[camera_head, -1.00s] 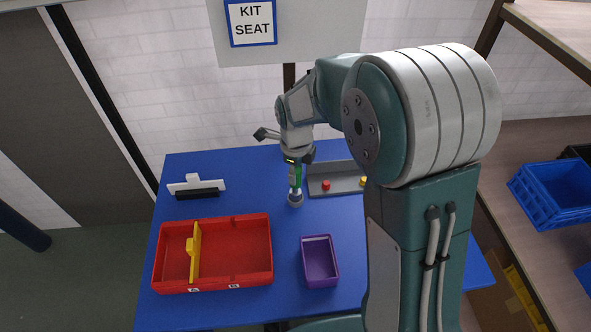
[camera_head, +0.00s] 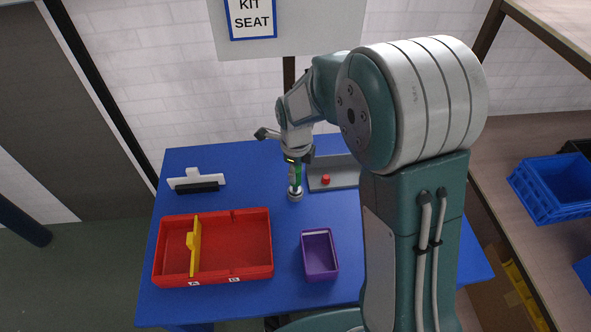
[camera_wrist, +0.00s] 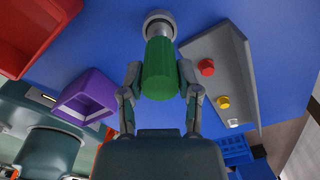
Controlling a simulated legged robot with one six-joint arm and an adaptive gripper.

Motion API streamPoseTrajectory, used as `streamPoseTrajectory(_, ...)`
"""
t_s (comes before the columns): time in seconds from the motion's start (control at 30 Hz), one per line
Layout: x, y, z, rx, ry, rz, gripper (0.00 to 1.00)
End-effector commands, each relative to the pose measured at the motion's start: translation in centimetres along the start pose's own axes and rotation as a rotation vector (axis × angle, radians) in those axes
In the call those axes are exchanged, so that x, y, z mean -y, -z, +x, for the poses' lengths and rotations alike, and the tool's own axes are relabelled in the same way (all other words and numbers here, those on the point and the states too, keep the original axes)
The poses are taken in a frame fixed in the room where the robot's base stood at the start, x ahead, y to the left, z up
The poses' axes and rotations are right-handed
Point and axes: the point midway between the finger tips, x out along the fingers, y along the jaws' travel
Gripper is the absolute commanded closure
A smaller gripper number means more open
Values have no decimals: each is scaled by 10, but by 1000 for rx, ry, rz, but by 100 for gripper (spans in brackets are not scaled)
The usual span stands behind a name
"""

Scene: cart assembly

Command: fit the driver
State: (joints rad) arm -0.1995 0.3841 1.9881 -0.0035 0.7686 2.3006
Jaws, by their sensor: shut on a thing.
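The driver has a green handle (camera_wrist: 159,70), which also shows in the camera_head view (camera_head: 298,173). My gripper (camera_wrist: 160,92) is shut on this handle, one finger on each side. The driver is about upright, at a grey round piece (camera_head: 295,195) on the blue table; this piece also shows in the wrist view (camera_wrist: 160,22). I cannot tell whether it is a stand or part of the driver. The red box (camera_head: 250,277) has a yellow divider (camera_head: 195,247) and labels A and B on its front wall.
A purple bin (camera_head: 334,275) stands right of the red box. A grey panel (camera_wrist: 228,62) with red and yellow buttons lies right of my gripper. A white-and-black tool (camera_head: 197,183) lies at the back left. The blue table (camera_head: 240,180) is bare between them.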

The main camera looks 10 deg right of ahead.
Motion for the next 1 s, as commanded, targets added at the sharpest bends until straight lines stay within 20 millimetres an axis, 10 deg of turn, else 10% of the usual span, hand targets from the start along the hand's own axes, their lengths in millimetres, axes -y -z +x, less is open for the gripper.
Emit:
streamPoseTrajectory(0.03, 0, 0, 1, 0, 0, 0, 48)
streamPoseTrajectory(0.1, 0, 0, 1, 0, 0, 0, 17)
streamPoseTrajectory(0.57, 0, 0, -3, 1, 1, 0, 17)
streamPoseTrajectory(1.0, 1, -2, -84, 2, 3, 0, 17)
